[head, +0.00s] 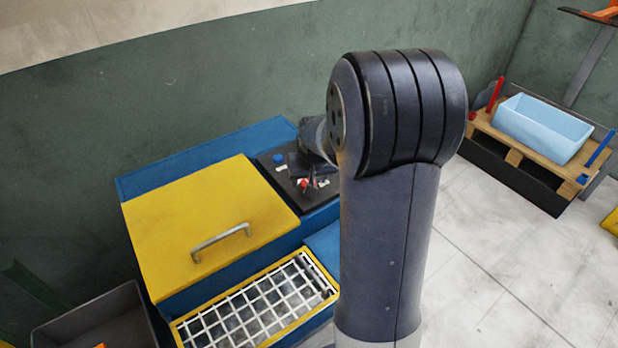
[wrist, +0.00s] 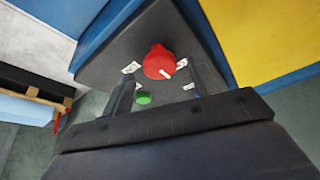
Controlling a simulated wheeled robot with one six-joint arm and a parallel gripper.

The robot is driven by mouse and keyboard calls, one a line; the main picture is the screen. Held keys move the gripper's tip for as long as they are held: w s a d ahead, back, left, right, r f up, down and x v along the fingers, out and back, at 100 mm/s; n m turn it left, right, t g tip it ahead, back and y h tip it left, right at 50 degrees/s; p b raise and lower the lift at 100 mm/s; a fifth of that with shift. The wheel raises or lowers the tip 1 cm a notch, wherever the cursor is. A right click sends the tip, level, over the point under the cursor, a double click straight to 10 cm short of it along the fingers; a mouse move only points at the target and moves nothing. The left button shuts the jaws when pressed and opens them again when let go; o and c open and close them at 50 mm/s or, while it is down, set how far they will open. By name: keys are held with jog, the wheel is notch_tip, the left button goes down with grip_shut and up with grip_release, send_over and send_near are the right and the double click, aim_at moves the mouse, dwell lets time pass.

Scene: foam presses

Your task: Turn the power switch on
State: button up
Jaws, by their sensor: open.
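A red round knob (wrist: 157,60) with a white pointer mark sits on a dark control panel (wrist: 110,58); it looks like the power switch. In the wrist view its mark points to the lower right, towards small white labels. My gripper (wrist: 163,72) is open, with one finger on each side of the knob and visible gaps to both. I cannot tell how far the fingertips reach down beside it. In the head view the knob (head: 304,184) is small and partly hidden by my gripper, and the panel (head: 296,200) is partly covered by my arm.
A green button (wrist: 143,98) lies between the fingers, close to the left one. A blue button (head: 278,158) is on the panel. Beside it are a yellow lid (head: 190,215) with a metal handle and a white grid (head: 255,305). A light-blue bin (head: 540,128) stands at right.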

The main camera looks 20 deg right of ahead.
jog(key=shift+x, duration=0.75)
jog(key=c, duration=1)
